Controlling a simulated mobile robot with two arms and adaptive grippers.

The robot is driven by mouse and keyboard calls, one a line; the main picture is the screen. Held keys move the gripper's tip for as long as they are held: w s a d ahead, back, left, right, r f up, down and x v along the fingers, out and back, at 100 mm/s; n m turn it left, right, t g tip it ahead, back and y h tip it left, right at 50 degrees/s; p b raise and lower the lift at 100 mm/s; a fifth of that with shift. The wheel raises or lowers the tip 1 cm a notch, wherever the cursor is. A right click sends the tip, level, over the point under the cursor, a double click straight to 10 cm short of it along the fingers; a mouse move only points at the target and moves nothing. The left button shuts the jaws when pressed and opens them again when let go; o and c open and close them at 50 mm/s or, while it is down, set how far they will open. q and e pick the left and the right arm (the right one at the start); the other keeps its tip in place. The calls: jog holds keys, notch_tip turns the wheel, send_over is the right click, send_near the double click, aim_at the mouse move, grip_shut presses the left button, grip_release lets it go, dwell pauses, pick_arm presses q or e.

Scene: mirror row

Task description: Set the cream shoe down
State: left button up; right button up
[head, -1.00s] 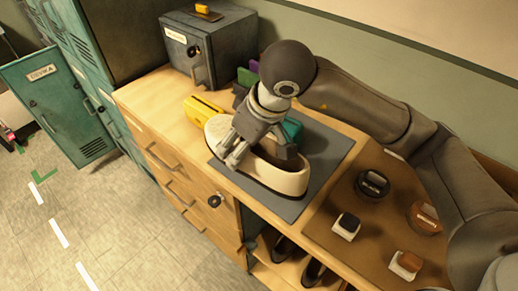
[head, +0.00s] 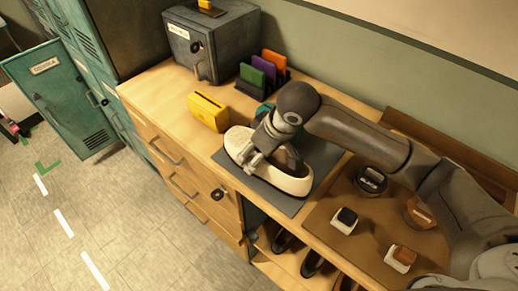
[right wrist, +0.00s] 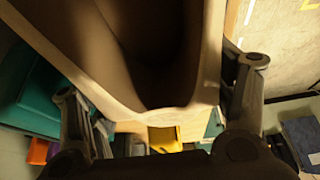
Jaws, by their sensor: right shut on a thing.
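The cream shoe (head: 292,184) is over the dark grey mat (head: 268,198) on the wooden counter, its dark opening facing up. I cannot tell if its sole touches the mat all along. In the right wrist view the shoe (right wrist: 150,108) fills the upper middle, with a finger on each side. My left gripper is not in view.
A yellow object (head: 208,112) stands left of the mat and a teal object (head: 264,111) behind the shoe. A brown tray (head: 335,205) to the right holds brushes and small tins. A grey metal box (head: 210,45) stands at the back. More shoes sit on the shelf below.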

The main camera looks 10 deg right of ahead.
jog(key=shift+f, duration=0.1)
jog(key=o, duration=1.3)
jog(key=shift+c, duration=0.2)
